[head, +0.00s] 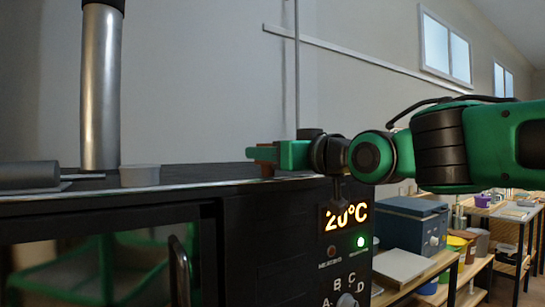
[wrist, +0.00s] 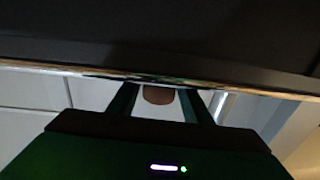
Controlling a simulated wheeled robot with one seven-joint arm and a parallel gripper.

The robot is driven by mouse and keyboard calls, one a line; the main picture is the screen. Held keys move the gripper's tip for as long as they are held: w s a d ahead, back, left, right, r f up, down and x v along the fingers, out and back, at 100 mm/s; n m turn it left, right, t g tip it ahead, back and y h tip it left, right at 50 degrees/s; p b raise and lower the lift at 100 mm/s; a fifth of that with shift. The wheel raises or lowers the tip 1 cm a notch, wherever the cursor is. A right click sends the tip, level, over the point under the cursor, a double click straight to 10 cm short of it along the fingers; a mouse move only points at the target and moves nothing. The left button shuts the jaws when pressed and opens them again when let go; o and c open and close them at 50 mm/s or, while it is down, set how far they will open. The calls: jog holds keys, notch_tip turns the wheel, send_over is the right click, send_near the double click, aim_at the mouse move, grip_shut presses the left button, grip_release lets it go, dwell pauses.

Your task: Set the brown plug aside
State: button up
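The brown plug (head: 266,169) is at the top right edge of the black kiln (head: 262,235) in the head view, partly hidden by my gripper (head: 262,153). In the wrist view the rounded brown plug (wrist: 158,95) shows between the two fingers of my gripper (wrist: 159,90), with pale gaps on both sides. The fingers are apart and do not appear to touch it. I cannot tell exactly what the plug's lower end rests in or on.
The kiln panel reads 20°C (head: 346,216) with a green light lit. A blue box (head: 408,224) sits on a shelf at right.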

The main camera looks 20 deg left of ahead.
jog(key=shift+o, duration=0.7)
jog(key=shift+r, duration=0.1)
jog(key=shift+d, duration=0.1)
jog(key=v, duration=1.2)
jog(key=w+d+f+m+t+h, duration=0.1)
jog(key=w+d+f+m+h, duration=0.45)
jog(key=d+f, duration=0.7)
jog(key=w+d+f+m+g+h, duration=0.1)
jog(key=d+f+h, duration=0.2)
jog(key=d+f, duration=0.45)
jog(key=d+f+m+g+h, duration=0.1)
jog(key=d+f+m+h, duration=0.3)
jog(key=d, duration=0.6)
jog(key=s+d+f+m+g+h, duration=0.1)
jog(key=s+d+f+g, duration=0.1)
jog(key=s+d+f, duration=0.4)
jog(key=s+d+f+m+g+h, duration=0.1)
jog(key=s+d+f+g+h, duration=0.15)
jog(key=s+d+f, duration=0.5)
jog(key=s+d+f+m+g, duration=0.2)
jog(key=s+d+f, duration=0.1)
jog(key=s, duration=0.4)
jog(key=s+d+f+m+g+y, duration=0.1)
jog(key=s+d+f+m+g, duration=0.1)
jog(key=s, duration=0.4)
jog(key=shift+s+d+f+m+g, duration=0.4)
jog(key=shift+d+f+g, duration=0.15)
jog(key=shift+d+g, duration=0.15)
